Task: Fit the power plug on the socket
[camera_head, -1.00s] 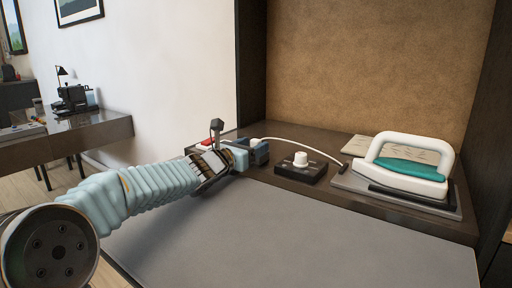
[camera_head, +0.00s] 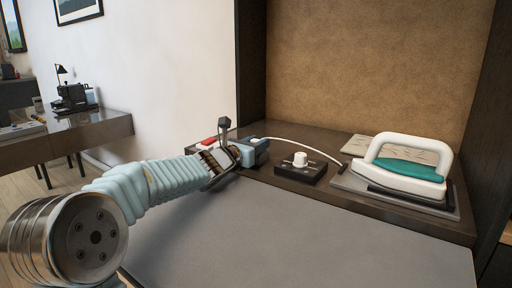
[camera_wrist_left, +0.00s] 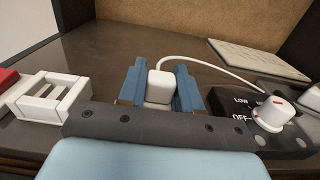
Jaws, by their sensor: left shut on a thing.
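My left gripper (camera_head: 258,147) reaches in from the left over the dark vanity top. In the left wrist view its two blue fingers (camera_wrist_left: 160,85) are shut on a white power plug (camera_wrist_left: 160,88). A white cord (camera_wrist_left: 215,64) runs from the plug to the right, and in the head view the cord (camera_head: 310,147) arcs toward the iron. In the head view the arm mostly hides the socket. My right gripper is not in view.
A dial box (camera_head: 301,167) with a white knob stands right of the gripper. A white and teal iron (camera_head: 411,168) rests on a grey plate farther right, with a paper sheet behind. A red object (camera_wrist_left: 8,77) lies left of the socket. The grey front surface (camera_head: 310,235) is clear.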

